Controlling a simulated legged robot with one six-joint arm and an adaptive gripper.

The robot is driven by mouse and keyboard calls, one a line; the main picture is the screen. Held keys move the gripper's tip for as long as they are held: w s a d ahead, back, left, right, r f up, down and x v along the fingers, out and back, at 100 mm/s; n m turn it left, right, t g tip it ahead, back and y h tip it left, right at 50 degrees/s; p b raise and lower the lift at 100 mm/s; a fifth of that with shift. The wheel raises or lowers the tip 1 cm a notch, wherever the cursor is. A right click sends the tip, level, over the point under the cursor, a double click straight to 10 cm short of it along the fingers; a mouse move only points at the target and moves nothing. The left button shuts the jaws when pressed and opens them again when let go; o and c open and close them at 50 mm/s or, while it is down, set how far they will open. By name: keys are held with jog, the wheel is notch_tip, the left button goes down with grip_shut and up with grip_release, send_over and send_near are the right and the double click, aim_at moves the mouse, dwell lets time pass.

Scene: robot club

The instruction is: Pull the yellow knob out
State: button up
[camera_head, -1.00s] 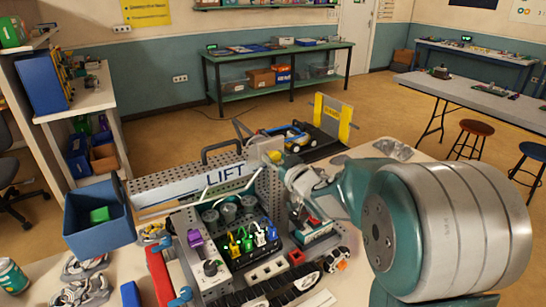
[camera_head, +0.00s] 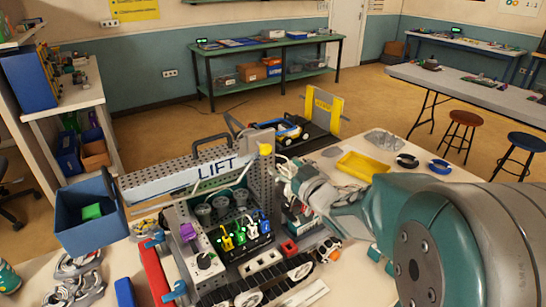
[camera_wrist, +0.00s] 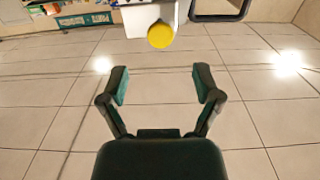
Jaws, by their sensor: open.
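The yellow knob (camera_head: 265,149) is at the right end of the white LIFT beam (camera_head: 215,169), on top of the perforated metal frame. In the wrist view the round yellow knob (camera_wrist: 161,36) sticks out from a white block, beyond my fingertips and roughly centred between them. My gripper (camera_wrist: 161,84) is open and empty there, apart from the knob. In the head view my gripper (camera_head: 286,172) is just right of the frame and slightly below the knob; my wrist partly hides its fingers.
A blue bin (camera_head: 90,236) with a green block stands at the left. Colored levers (camera_head: 240,236) and black tracks (camera_head: 258,287) lie below the beam. A yellow tray (camera_head: 362,166) and dark and blue rings lie on the table at the right.

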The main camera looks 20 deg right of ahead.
jog(key=v, duration=0.3)
jog(key=shift+s+d, duration=0.1)
jog(key=shift+s, duration=0.2)
jog(key=s+a+f+m+g+h, duration=0.1)
jog(key=s+g, duration=0.4)
jog(key=s, duration=0.6)
jog(key=s+a+f+m+g+h, duration=0.1)
jog(key=s+g, duration=0.5)
jog(key=s, duration=0.6)
jog(key=a+m+h, duration=0.1)
jog(key=a+h, duration=0.1)
jog(key=h, duration=0.1)
jog(key=shift+a+f+m+g+h, duration=0.25)
jog(key=shift+m+g+h, duration=0.05)
dwell(2.7)
